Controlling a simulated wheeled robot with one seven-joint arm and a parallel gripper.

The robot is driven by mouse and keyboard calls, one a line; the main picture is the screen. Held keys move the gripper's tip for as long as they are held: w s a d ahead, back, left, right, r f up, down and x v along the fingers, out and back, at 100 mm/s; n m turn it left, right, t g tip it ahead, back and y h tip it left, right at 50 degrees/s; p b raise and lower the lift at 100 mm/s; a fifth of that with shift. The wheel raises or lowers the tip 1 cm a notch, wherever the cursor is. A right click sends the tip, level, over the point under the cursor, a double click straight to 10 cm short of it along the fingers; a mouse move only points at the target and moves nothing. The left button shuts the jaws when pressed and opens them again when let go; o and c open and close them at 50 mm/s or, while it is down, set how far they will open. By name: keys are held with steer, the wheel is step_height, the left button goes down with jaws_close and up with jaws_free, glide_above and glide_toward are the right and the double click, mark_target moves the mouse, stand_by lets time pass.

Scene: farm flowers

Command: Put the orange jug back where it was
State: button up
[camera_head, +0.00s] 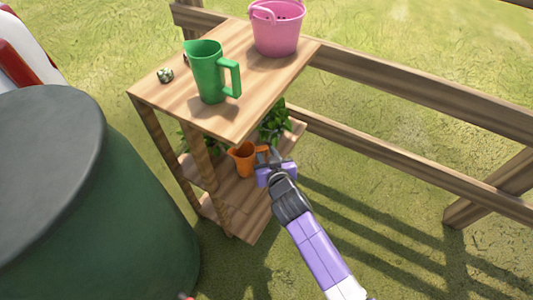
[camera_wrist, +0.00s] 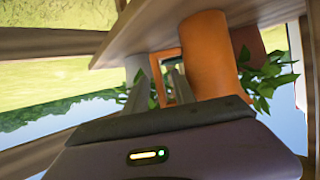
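The orange jug (camera_head: 243,161) stands upright at a lower shelf (camera_head: 245,195) of a wooden rack. I cannot tell whether its base touches the board. Its handle faces right, towards my gripper (camera_head: 268,157). In the wrist view, which is upside down, the jug (camera_wrist: 213,60) fills the upper middle. My gripper (camera_wrist: 160,88) has its fingers on either side of the handle (camera_wrist: 155,65), one reaching into the loop beside the jug's body. Small gaps show between the fingers and the handle, so it looks open.
A green jug (camera_head: 209,75) and a pink bucket (camera_head: 276,32) stand on the top board (camera_head: 255,90), above my gripper. Leafy plants (camera_head: 273,122) are behind the orange jug. A wooden fence (camera_head: 400,92) runs along the right. A large green barrel (camera_head: 100,210) stands at left.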

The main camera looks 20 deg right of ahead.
steer(key=p+v, duration=0.2)
steer(key=v, duration=1)
steer(key=shift+r, duration=0.15)
steer(key=s+n+y, duration=0.2)
steer(key=s, duration=1.5)
steer(key=s+r+t, duration=0.1)
steer(key=s+r, duration=1.2)
steer(key=s, duration=0.2)
steer(key=shift+s+d+r+t, duration=0.2)
steer(key=shift+s+d+t, duration=0.1)
steer(key=shift+d, duration=0.1)
